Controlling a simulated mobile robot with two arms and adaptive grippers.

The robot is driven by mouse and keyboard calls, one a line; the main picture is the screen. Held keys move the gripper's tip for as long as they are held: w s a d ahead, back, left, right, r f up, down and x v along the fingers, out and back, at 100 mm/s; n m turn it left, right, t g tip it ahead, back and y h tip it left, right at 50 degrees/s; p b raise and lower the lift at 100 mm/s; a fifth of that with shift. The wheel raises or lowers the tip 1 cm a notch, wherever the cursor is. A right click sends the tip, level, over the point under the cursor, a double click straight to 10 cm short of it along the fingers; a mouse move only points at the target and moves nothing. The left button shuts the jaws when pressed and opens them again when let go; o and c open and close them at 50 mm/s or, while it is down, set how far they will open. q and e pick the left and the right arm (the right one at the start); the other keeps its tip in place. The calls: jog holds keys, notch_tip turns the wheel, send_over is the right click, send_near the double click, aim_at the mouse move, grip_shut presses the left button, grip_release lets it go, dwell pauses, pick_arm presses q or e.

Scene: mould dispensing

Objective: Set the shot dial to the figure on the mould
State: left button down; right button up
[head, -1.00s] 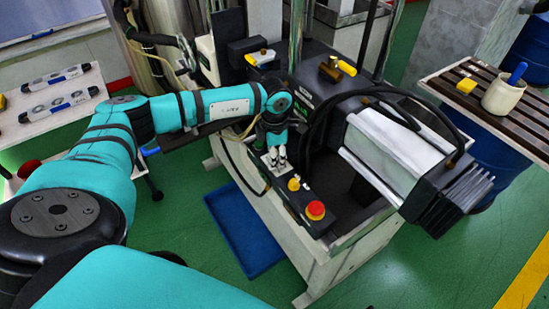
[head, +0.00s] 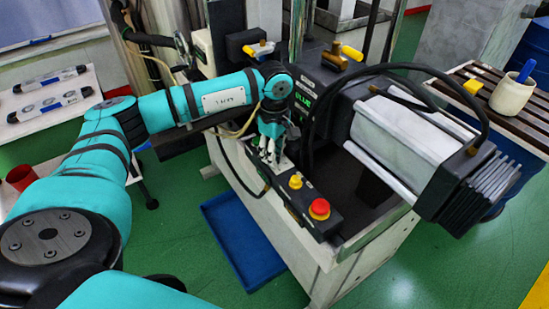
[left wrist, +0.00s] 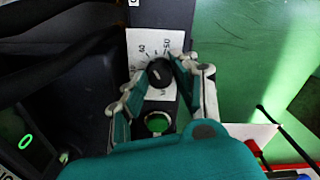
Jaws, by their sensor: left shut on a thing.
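The shot dial is a small black knob (left wrist: 160,73) on a white scale plate (left wrist: 155,45), seen in the left wrist view. Marks and figures ring it; one looks like 50, the others are hard to read. My left gripper (left wrist: 163,67) is shut on the knob, with a finger on either side. In the head view my left gripper (head: 270,154) points down at the control box (head: 312,206), hiding the knob. I cannot make out a mould figure. My right gripper is out of view.
A red button (head: 319,208) and a yellow button (head: 295,181) sit on the control box close to my gripper. A black hose (head: 400,67) arches over the machine. A blue tray (head: 240,240) lies on the floor. A cup (head: 511,94) stands on the slatted bench at right.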

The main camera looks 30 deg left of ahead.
pick_arm(q)
jog(key=m+b, duration=0.2)
jog(key=m, duration=0.2)
jog(key=shift+f+b, duration=0.1)
jog(key=shift+b, duration=0.25)
jog(key=shift+m+b, duration=0.75)
jog(key=shift+m, duration=1.05)
jog(key=c, duration=1)
grip_release()
jog(key=shift+r, duration=0.2)
notch_tip(320, 180, up, 12)
jog(key=shift+f, duration=0.1)
